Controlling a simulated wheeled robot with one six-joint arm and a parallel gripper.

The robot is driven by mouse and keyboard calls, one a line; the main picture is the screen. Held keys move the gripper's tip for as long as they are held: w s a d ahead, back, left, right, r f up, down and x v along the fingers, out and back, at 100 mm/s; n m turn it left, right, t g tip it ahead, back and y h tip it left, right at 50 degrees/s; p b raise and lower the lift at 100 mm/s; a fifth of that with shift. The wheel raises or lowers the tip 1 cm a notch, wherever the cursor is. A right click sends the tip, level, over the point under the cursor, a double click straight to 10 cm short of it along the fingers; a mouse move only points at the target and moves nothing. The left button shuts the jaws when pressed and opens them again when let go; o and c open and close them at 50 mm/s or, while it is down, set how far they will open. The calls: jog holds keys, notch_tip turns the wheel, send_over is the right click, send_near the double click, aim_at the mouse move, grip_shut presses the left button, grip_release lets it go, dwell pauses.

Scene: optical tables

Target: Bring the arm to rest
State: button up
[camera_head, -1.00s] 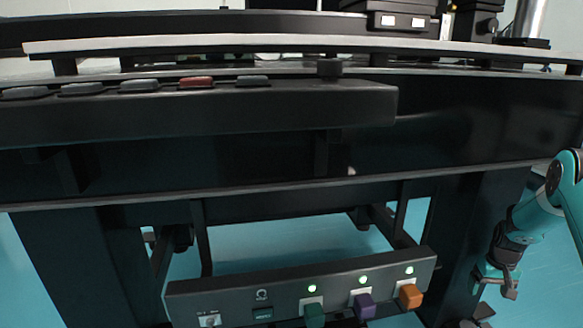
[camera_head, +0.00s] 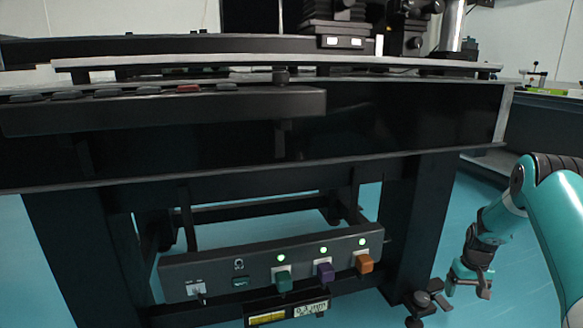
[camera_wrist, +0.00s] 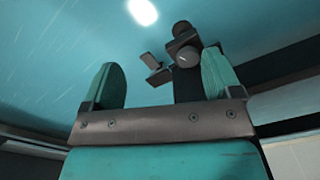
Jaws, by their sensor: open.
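My gripper (camera_head: 470,281) hangs at the lower right of the head view, pointing down, to the right of the optical table's dark leg. It is open and nothing shows between its fingers. In the wrist view, my gripper (camera_wrist: 150,88) has its two teal fingers spread apart. A dark levelling foot (camera_head: 428,299) stands on the floor just left of the gripper in the head view. A dark foot-like part with round knobs (camera_wrist: 184,45) shows beyond the fingers in the wrist view; I cannot tell if they touch.
The optical table (camera_head: 420,120) fills the middle. A control panel (camera_head: 225,265) with green lights and coloured plugs is mounted low under it. A shelf (camera_head: 170,110) with several buttons juts from its front. Teal floor (camera_head: 520,270) is clear at right.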

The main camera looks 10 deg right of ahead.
jog(key=a+r+n+t+y+p, duration=0.1)
jog(key=a+r+n+y+p, duration=0.3)
jog(key=a+r, duration=2.15)
jog(key=s+a+r+n+h, duration=0.1)
jog(key=s+a+r+n, duration=0.3)
jog(key=s+a+r, duration=0.8)
jog(key=s+a+r+n+g+y+p, duration=0.1)
jog(key=s+a, duration=0.3)
jog(key=s, duration=0.4)
jog(key=s+a+r+n+p, duration=0.15)
jog(key=s+a, duration=0.25)
jog(key=s, duration=0.4)
notch_tip(320, 180, up, 37)
jog(key=p, duration=3.8)
jog(key=shift+r, duration=0.2)
